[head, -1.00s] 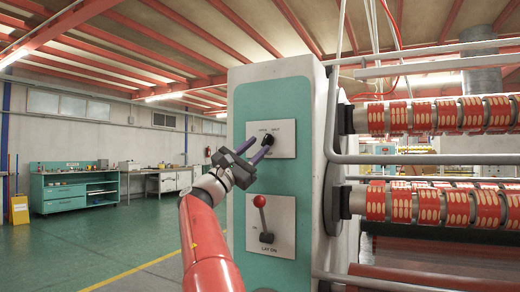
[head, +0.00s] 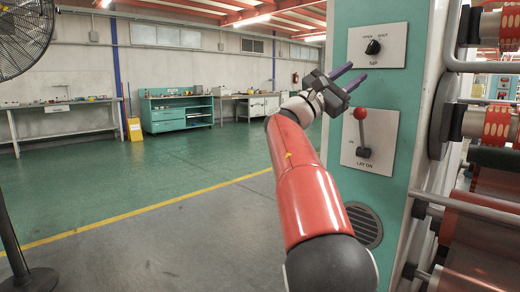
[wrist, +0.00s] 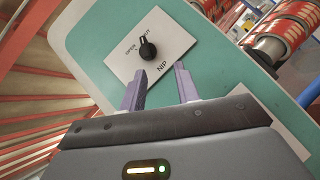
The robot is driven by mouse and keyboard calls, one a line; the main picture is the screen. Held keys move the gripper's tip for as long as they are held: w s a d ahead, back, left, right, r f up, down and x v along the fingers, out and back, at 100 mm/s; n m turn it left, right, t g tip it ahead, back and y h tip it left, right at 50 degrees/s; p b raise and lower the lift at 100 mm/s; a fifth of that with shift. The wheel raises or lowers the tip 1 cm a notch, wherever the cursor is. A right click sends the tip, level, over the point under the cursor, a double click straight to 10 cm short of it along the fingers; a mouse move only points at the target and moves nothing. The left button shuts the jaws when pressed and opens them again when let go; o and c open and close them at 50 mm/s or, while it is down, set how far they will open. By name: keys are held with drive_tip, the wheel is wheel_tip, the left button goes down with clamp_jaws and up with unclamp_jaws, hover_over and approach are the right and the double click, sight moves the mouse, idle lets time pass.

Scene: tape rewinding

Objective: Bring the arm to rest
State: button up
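My gripper (head: 355,72) is in front of the teal machine panel, lower left of the black NIP knob (head: 373,47). Its two purple fingers are apart with nothing between them. In the wrist view my gripper (wrist: 160,70) is open, and the knob (wrist: 148,50) on its white OPEN/SHUT plate shows beyond the fingertips, apart from them. My red arm reaches up from the bottom of the head view, bent at the elbow.
Printed rollers (head: 498,30) are at the far right. A black fan (head: 25,40) stands at the left. The green floor (head: 100,180) left of my arm is clear.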

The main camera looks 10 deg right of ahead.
drive_tip(key=s+d+f+m+y, duration=0.1)
drive_tip(key=s+d+f+y, duration=0.35)
drive_tip(key=d+f, duration=0.2)
drive_tip(key=s+f+m+y, duration=0.2)
drive_tip(key=s+f+y, duration=0.2)
drive_tip(key=f, duration=0.3)
drive_tip(key=s+f+m+y, duration=0.1)
drive_tip(key=s+f+y, duration=0.3)
drive_tip(key=f, duration=0.3)
drive_tip(key=s+a+f+m+y, duration=0.4)
drive_tip(key=s+a+f+y, duration=0.1)
drive_tip(key=s+a+f, duration=0.5)
drive_tip(key=s+a+f+m+y, duration=0.4)
drive_tip(key=s+a+f, duration=0.5)
drive_tip(key=f, duration=0.5)
drive_tip(key=s+y, duration=0.2)
drive_tip(key=shift+s+a+f, duration=0.25)
drive_tip(key=shift+s+a, duration=0.05)
drive_tip(key=shift+a, duration=0.05)
drive_tip(key=shift+d+y, duration=0.1)
drive_tip(key=shift+y, duration=0.15)
